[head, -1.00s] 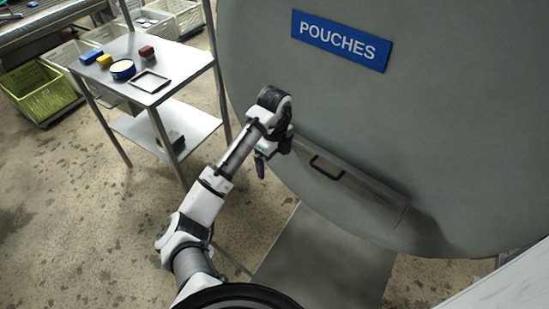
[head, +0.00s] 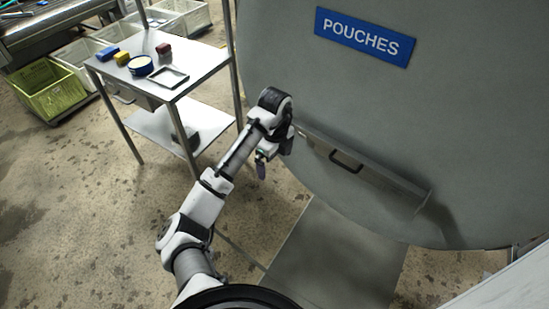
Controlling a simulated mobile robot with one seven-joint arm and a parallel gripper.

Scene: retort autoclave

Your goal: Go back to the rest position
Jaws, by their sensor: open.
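My arm reaches up from the bottom of the head view. A blue sign reading POUCHES (head: 365,37) is on the door above.
A steel table (head: 200,66) at upper left bears a blue block (head: 107,54), a yellow block (head: 122,58), a round blue tin (head: 140,65), a red block (head: 163,48) and a square frame (head: 168,77). Floor at left is clear.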

